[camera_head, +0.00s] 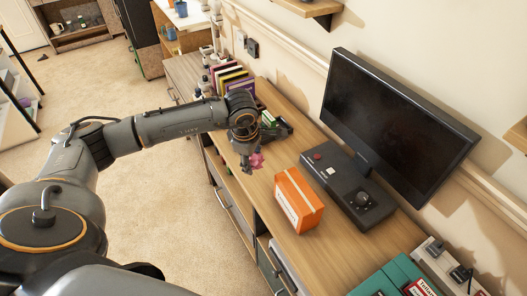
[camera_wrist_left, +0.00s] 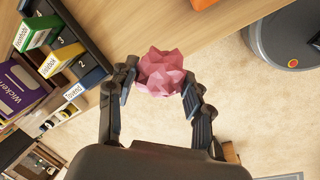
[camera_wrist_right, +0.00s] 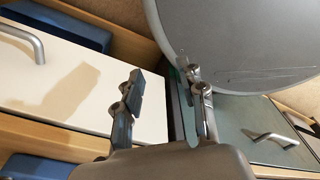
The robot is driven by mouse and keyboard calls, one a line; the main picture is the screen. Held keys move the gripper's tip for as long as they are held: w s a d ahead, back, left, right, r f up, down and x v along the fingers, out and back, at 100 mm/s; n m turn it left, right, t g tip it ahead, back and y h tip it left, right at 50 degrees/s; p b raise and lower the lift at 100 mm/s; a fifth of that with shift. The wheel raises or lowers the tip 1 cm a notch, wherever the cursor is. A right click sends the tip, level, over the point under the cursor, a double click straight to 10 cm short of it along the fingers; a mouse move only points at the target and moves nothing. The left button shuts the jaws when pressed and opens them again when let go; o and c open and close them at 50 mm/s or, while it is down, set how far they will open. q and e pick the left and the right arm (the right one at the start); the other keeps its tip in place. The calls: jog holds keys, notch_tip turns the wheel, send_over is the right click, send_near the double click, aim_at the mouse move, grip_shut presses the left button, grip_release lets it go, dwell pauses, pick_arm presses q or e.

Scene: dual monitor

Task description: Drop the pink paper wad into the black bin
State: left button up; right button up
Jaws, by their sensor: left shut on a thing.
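The pink paper wad (camera_head: 256,160) is crumpled and faceted. My left gripper (camera_head: 247,163) is shut on it and holds it by the front edge of the wooden desk. In the left wrist view the wad (camera_wrist_left: 161,73) sits between the two fingertips, with floor and desk edge behind it. My right gripper (camera_wrist_right: 165,85) is open and empty, in front of drawer fronts. I cannot make out the black bin for certain. A large, round, dark grey surface (camera_wrist_right: 240,40) fills the top right of the right wrist view, and I cannot tell what it is.
The desk (camera_head: 262,200) carries an orange box (camera_head: 298,200), a black monitor (camera_head: 390,110) on its base, and several books (camera_head: 228,80). Teal binders (camera_head: 395,280) stand at the lower right. White (camera_wrist_right: 75,85) and grey-green drawer fronts face my right gripper. The carpet (camera_head: 150,200) left of the desk is clear.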

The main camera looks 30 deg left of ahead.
pick_arm(q)
jog(key=s+a+r, duration=0.1)
jog(key=s+r, duration=0.2)
jog(key=s, duration=0.4)
jog(key=shift+a+p, duration=0.3)
jog(key=shift+p, duration=0.15)
